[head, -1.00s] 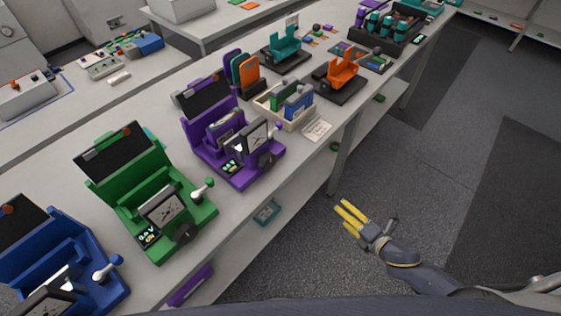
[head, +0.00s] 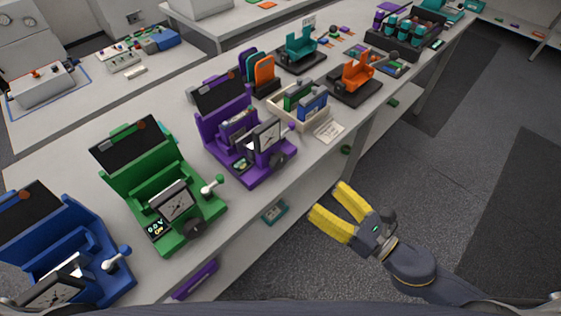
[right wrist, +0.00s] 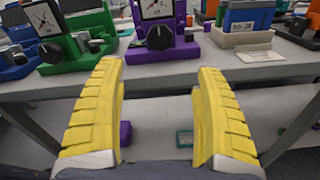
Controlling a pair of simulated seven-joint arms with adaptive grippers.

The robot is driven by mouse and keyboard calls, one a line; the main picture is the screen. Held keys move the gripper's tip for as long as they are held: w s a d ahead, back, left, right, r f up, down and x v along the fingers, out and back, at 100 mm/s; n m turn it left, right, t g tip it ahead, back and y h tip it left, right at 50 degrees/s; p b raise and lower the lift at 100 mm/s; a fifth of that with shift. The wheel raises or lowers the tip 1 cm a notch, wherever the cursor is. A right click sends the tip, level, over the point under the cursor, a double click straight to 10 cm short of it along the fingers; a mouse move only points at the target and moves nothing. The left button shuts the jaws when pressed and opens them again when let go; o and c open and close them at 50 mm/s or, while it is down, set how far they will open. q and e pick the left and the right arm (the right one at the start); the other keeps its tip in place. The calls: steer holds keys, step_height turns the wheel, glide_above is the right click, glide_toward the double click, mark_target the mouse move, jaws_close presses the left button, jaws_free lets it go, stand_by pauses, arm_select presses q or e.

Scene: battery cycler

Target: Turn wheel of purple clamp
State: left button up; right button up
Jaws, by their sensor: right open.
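The purple clamp (head: 213,142) stands on the bench between the green station and the white tray. In the right wrist view the dark wheel (right wrist: 160,37) faces me, below the dial, centred ahead between my fingers. My right gripper (head: 333,208) has yellow fingers spread apart and empty. It is off the bench's front edge, lower right of the purple clamp and apart from it. My left gripper is not in view.
A green station (head: 150,170) and a blue station (head: 45,240) stand to the left along the bench. A white tray (head: 287,119) with upright blocks and an orange fixture (head: 357,75) stand to the right. A lower shelf runs beneath the bench; the floor at right is clear.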

mark_target(281, 164)
steer(key=x, duration=1.6)
steer(key=shift+w+f, duration=0.1)
steer(key=shift+c, duration=0.2)
steer(key=c, duration=1.3)
